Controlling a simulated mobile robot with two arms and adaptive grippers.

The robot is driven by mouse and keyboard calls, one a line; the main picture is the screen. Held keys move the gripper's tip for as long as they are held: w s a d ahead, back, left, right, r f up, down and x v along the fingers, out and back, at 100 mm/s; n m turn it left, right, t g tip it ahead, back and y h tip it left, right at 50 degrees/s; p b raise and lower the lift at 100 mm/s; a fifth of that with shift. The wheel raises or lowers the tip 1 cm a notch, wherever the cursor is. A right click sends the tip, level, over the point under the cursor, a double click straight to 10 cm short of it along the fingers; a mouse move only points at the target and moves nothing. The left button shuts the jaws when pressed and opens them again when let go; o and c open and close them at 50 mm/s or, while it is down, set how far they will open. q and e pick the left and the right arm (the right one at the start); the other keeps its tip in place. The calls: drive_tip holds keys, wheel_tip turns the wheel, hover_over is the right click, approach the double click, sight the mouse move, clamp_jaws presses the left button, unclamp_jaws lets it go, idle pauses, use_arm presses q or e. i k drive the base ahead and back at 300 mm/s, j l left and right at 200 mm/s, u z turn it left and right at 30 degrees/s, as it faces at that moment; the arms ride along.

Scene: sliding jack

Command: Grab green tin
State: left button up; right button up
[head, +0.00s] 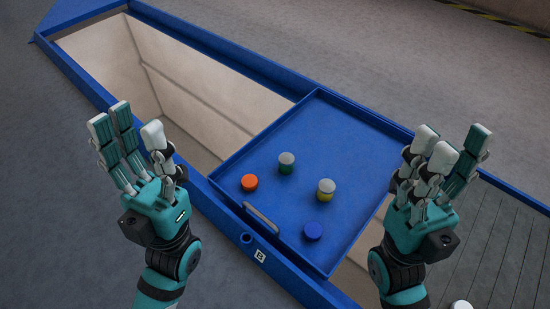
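The green tin (286,169) stands upright on a blue sliding tray (335,145). It has a light grey top and a green lower part. My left gripper (138,132) is to the left of the tray, fingers pointing up and spread, open and empty.
A grey handle (262,219) is at the tray's near left edge. A deep open bin (150,70) lies left of the tray.

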sight(286, 159)
drive_tip(key=i+j+z, duration=0.1)
drive_tip(key=j+z, duration=0.25)
drive_tip(key=i+j+z, duration=0.1)
drive_tip(key=j+z, duration=0.25)
drive_tip(key=j, duration=0.15)
drive_tip(key=j+z, duration=0.3)
drive_tip(key=j, duration=0.15)
drive_tip(key=z, duration=0.7)
